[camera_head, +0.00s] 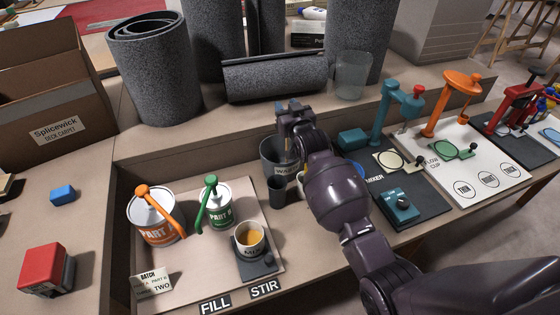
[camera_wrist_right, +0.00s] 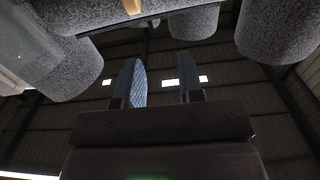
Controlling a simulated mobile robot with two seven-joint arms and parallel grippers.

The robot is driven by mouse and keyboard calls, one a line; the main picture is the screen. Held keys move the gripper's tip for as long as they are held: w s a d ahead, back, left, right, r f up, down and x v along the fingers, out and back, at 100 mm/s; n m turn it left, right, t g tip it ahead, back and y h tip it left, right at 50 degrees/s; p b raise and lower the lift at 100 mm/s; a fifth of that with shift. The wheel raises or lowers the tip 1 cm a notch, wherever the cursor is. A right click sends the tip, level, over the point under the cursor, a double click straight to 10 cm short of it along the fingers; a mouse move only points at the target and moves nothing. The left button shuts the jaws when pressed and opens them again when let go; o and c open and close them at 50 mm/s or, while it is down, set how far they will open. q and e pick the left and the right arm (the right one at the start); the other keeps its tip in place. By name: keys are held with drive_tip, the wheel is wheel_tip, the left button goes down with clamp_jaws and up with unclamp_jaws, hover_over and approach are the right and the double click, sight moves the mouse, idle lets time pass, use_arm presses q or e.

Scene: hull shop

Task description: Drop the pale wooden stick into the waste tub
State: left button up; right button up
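The waste tub (camera_head: 268,151) is a grey tub with a partly hidden "WAS..." label, at mid-bench in the head view. My right gripper (camera_head: 290,106) is over its far side in that view, and my right arm hides part of the tub. In the right wrist view its two fingers (camera_wrist_right: 161,82) stand apart with nothing visible between them. I cannot make out the pale wooden stick for certain. A small tan sliver (camera_wrist_right: 132,6) shows at the top edge of the wrist view; I cannot tell what it is. My left gripper is not in view.
A small dark cup (camera_head: 277,189) stands before the tub. A cup of amber liquid (camera_head: 250,238) and PART cans (camera_head: 155,222) are at front left. Grey carpet rolls (camera_head: 275,78) and a clear cup (camera_head: 352,75) are behind. A teal mixer stand (camera_head: 392,108) is to the right.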

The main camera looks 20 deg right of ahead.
use_arm(q)
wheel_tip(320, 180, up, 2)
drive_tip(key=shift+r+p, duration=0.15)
drive_tip(key=shift+p, duration=1)
use_arm(e)
drive_tip(key=s, duration=1)
drive_tip(key=shift+d, duration=0.15)
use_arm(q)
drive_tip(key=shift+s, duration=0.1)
use_arm(e)
drive_tip(key=shift+r, duration=0.1)
